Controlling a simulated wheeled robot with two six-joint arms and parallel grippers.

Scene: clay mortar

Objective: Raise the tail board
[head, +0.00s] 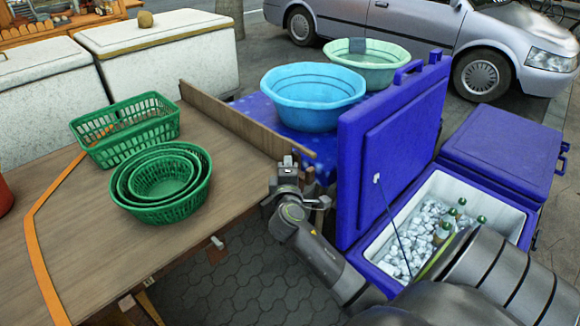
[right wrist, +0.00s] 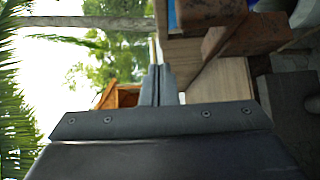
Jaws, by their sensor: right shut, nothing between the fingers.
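The tail board (head: 245,127) is a long brown plank along the cart bed's far right edge in the head view. It stands up on edge above the bed, though I cannot tell whether it is fully upright. My right gripper (head: 287,162) is shut and empty, close to the board's near end, at the bed's corner. I cannot tell whether it touches the board. In the right wrist view the closed fingers (right wrist: 158,70) point toward wooden cart parts (right wrist: 220,85). My left gripper is not in view.
Green baskets (head: 160,178) sit on the wooden cart bed (head: 90,240). Behind the board, basins (head: 312,97) stand on a blue-covered table. An open blue cooler (head: 395,150) with ice and bottles is right of my arm. White chests (head: 170,60) stand behind.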

